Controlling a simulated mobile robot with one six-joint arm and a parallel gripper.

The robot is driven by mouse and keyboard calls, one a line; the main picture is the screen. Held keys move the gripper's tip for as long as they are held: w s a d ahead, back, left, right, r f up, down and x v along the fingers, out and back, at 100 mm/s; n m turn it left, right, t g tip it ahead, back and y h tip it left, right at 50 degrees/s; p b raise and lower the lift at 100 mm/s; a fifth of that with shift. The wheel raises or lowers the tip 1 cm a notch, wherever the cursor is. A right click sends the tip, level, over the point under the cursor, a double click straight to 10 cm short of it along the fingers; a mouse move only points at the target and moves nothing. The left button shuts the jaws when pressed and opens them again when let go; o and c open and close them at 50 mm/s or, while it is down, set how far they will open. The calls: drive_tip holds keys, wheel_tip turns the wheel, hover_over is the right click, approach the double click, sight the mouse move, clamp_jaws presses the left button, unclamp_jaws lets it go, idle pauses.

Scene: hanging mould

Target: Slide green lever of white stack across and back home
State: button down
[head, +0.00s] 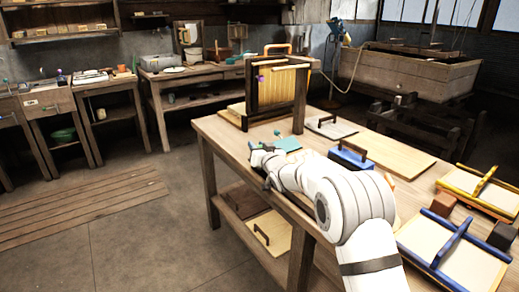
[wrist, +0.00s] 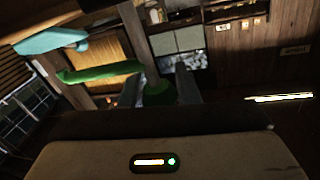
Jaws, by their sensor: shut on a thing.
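In the wrist view, my gripper (wrist: 160,88) is shut on a dark green part, which I take to be the green lever (wrist: 158,94). A brighter green bar (wrist: 98,73) runs to the left, beyond the fingers; whether it joins the held part is unclear. In the head view, my gripper (head: 262,152) is at the left edge of the wooden workbench (head: 225,130), in front of an upright wooden frame with a yellow slatted panel (head: 277,86). I cannot make out the white stack clearly; my arm hides part of the bench.
A teal piece (head: 288,144) lies near the gripper; a teal shape also shows in the wrist view (wrist: 48,41). A blue block with a dark handle (head: 350,158), boards and blue-rimmed (head: 462,262) and yellow-rimmed (head: 490,190) trays occupy the bench. The floor (head: 130,235) at left is open.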

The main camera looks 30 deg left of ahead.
drive_tip(key=shift+a+r, duration=0.2)
drive_tip(key=c, duration=1.6)
unclamp_jaws()
drive_tip(key=shift+o, duration=1)
drive_tip(key=shift+f, duration=0.15)
drive_tip(key=o, duration=0.3)
drive_tip(key=shift+d, duration=0.1)
drive_tip(key=v, duration=0.7)
drive_tip(key=shift+s+d, duration=0.2)
drive_tip(key=shift+f, duration=0.15)
drive_tip(key=shift+c, duration=0.2)
